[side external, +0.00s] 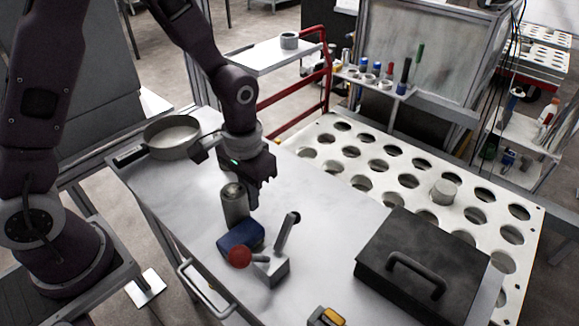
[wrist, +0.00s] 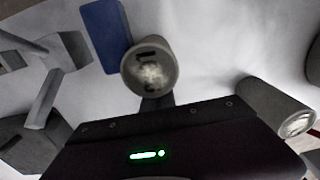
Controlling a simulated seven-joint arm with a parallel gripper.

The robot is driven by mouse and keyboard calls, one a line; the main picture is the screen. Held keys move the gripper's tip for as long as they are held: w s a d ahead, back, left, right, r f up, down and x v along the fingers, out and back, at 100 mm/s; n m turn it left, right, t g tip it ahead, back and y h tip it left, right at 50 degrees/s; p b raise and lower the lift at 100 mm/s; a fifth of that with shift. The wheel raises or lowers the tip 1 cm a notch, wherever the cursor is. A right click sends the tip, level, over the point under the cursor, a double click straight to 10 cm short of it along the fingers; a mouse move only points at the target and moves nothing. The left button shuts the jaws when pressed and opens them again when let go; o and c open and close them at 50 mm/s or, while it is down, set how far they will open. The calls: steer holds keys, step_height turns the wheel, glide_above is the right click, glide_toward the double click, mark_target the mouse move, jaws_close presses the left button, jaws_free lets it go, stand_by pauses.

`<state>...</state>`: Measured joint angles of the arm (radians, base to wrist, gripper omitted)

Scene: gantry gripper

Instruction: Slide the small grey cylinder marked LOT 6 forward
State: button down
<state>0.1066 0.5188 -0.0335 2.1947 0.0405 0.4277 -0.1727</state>
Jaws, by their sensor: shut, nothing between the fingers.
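A grey cylinder (side external: 234,205) stands upright on the metal table, beside a blue block (side external: 240,236). In the wrist view its round top (wrist: 150,72) carries dark marks that I cannot read surely. My gripper (side external: 254,200) is shut and empty, pointing down just right of the cylinder in the side view. Its dark fingers (wrist: 157,103) show right below the cylinder in the wrist view; I cannot tell whether they touch.
A lever device (side external: 272,265) with a red ball stands close to the blue block. A grey pan (side external: 172,136) lies at the back left and a black lidded case (side external: 427,266) at the right. Open tabletop lies between my gripper and the case.

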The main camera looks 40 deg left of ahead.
steer(key=shift+w, duration=0.15)
steer(key=w, duration=0.3)
steer(key=shift+w+r, duration=0.3)
steer(key=shift+r, duration=0.2)
steer(key=shift+w+r, duration=0.25)
steer(key=shift+r, duration=0.25)
steer(key=s+a+r+t, duration=0.1)
steer(key=s+r, duration=0.3)
steer(key=r, duration=0.5)
steer(key=s+a+r+t, duration=0.1)
steer(key=s+r+t, duration=0.1)
steer(key=s+r, duration=0.45)
steer(key=s+a+r+t, duration=0.2)
steer(key=s+r, duration=0.1)
steer(key=s, duration=0.6)
steer(key=shift+s+t, duration=0.3)
steer(key=shift+s, duration=0.1)
